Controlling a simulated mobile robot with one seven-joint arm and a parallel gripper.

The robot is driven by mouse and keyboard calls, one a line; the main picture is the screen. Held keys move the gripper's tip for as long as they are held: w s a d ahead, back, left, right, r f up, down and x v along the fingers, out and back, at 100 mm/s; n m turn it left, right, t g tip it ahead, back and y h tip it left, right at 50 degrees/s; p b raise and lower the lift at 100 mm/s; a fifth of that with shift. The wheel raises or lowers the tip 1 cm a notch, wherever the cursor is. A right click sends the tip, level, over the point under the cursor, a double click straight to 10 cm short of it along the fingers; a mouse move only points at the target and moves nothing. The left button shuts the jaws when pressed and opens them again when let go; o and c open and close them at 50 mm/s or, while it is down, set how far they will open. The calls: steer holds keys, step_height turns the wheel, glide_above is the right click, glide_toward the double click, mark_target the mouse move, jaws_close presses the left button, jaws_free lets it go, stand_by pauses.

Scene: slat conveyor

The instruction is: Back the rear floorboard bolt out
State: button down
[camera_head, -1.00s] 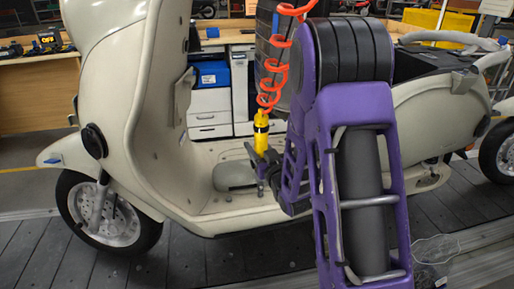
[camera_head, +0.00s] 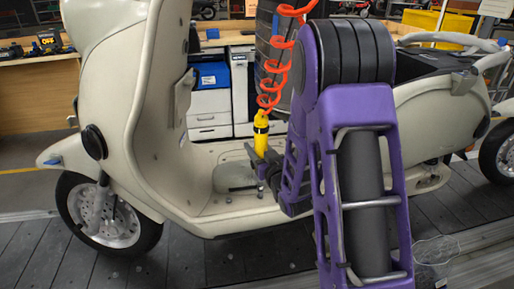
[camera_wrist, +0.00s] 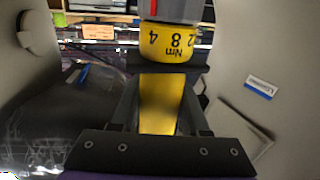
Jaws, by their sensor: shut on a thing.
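A yellow torque screwdriver (camera_head: 261,138) hangs upright on an orange coiled cord above the floorboard (camera_head: 207,203) of the cream scooter. My gripper (camera_head: 259,158) is shut around its yellow body. The wrist view shows the yellow screwdriver (camera_wrist: 160,103) between both fingers, with an upside-down Nm scale on its collar.
The scooter's front shield (camera_head: 150,110) rises left of my gripper. The orange coiled cord (camera_head: 272,75) hangs close to my arm. A clear container (camera_head: 436,251) stands low at the right. A wooden bench (camera_head: 38,100) is behind, and dark slats (camera_head: 190,265) lie in front.

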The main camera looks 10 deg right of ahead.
steer(key=shift+r, duration=0.65)
steer(key=shift+r+p, duration=1.5)
steer(key=shift+r, duration=1.2)
steer(key=shift+f, duration=0.1)
